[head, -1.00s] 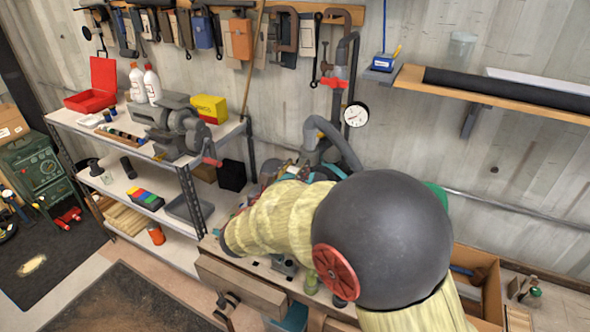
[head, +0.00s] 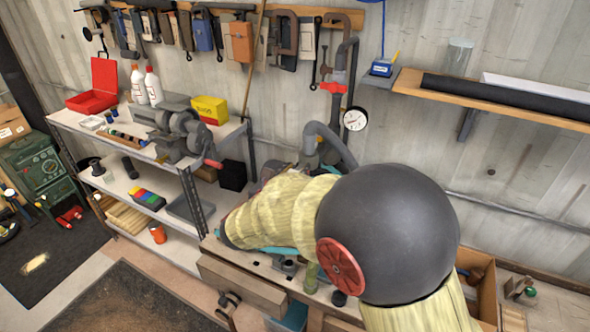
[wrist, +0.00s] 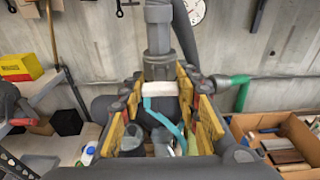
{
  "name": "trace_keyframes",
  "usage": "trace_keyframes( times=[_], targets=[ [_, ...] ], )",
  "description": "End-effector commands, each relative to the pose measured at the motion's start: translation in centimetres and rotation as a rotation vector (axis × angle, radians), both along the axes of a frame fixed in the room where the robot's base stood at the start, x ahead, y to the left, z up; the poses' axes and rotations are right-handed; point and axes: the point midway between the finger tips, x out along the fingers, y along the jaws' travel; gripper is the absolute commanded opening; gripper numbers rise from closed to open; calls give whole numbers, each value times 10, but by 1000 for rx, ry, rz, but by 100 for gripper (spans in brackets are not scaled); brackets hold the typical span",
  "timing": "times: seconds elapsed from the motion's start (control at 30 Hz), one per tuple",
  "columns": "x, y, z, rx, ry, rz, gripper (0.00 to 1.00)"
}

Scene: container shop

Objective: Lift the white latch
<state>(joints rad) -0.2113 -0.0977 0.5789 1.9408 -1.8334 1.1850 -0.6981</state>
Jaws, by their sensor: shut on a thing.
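The white latch (wrist: 158,88) shows in the wrist view as a short white bar just below the grey vertical pipe. A teal strap (wrist: 160,115) hangs below it. My gripper (wrist: 161,82) has its yellow-padded fingers on either side of the white bar, and they are shut on it near their tips. Whether the latch is raised from its seat is hard to tell. In the head view my own arm hides the gripper and the latch.
A grey pipe (head: 322,130) with a red valve handle (head: 333,86) and a round gauge (head: 355,118) stands behind my arm. A metal shelf (head: 105,135) is to the left. An open cardboard box (wrist: 285,128) lies to the right, beside a green-handled pipe (wrist: 238,80).

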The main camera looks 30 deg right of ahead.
Motion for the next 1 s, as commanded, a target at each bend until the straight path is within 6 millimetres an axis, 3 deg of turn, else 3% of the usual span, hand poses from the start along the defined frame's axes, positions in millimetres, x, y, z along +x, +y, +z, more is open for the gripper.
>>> trace_keyframes(
  times=[0.17, 0.2, 0.5, 0.83, 1.0],
  targets=[
    [1, 0, 1, 0, -4, 1, 7],
    [1, 0, 1, 0, -4, 1, 34],
    [0, 0, 1, -1, -3, 0, 51],
    [-1, 2, 1, -1, -4, 1, 52],
    [-10, 16, 4, -1, -5, 3, 52]
  ],
)
